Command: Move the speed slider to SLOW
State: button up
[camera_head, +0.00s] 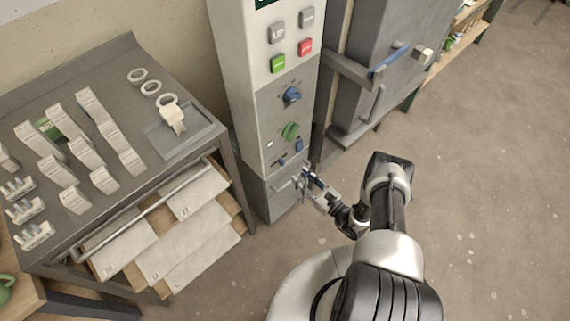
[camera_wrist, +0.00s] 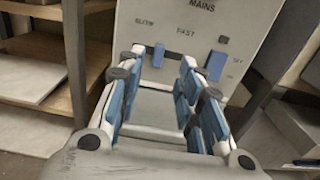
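The grey control panel shows the speed slider, a small blue knob (camera_wrist: 158,55), under the labels SLOW at left and FAST at right. The knob is below and between the two labels, nearer SLOW; its exact setting is hard to tell. In the head view the slider (camera_head: 282,162) is low on the cabinet front. My gripper (camera_wrist: 160,68) is open and faces the panel, with blue-padded fingers apart. The knob shows between the fingertips, and I cannot tell any contact. In the head view my gripper (camera_head: 306,174) is beside the lower cabinet front.
A second blue switch (camera_wrist: 216,65), by the MAINS label, stands right of the slider, close to my right finger. Above are a green knob (camera_head: 291,131) and a blue knob (camera_head: 291,95). A workbench (camera_head: 135,75) stands left; open floor lies right.

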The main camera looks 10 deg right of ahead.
aim_at(283, 162)
jog(key=b+x, duration=0.2)
jog(key=x, duration=0.7)
jog(key=shift+w+a, duration=0.15)
jog(key=shift+w, duration=0.15)
jog(key=shift+c, duration=0.2)
grip_shut()
